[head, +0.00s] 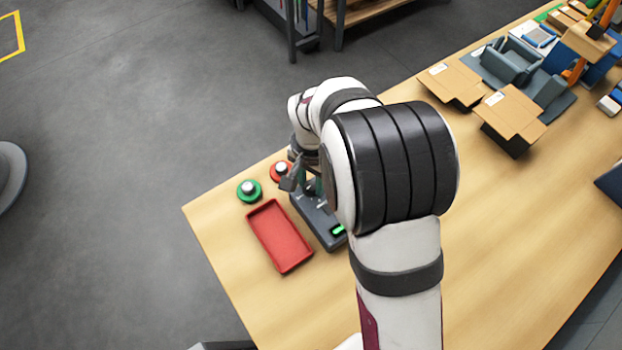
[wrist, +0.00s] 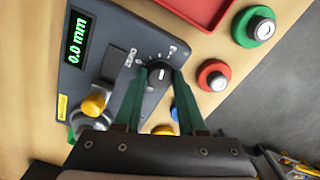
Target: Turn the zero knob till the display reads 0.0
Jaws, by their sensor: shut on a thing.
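The gauge unit (wrist: 122,38) is a dark grey box in the wrist view, and it shows partly behind my arm in the head view (head: 318,222). Its lit green display (wrist: 78,40) reads 0.0 mm in the wrist view; in the head view the display (head: 337,229) is too small to read. The black zero knob (wrist: 158,75) with a white pointer line sits on the unit near a printed dial scale. My gripper (wrist: 157,80) has its two green fingers on either side of the knob and is shut on it.
A red tray (head: 279,236) lies beside the unit. A green-ringed button (head: 249,190) and a red-ringed button (head: 281,171) stand near the table's edge. A yellow knob (wrist: 93,104) is close to my fingers. Open cardboard boxes (head: 512,111) stand farther along the table.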

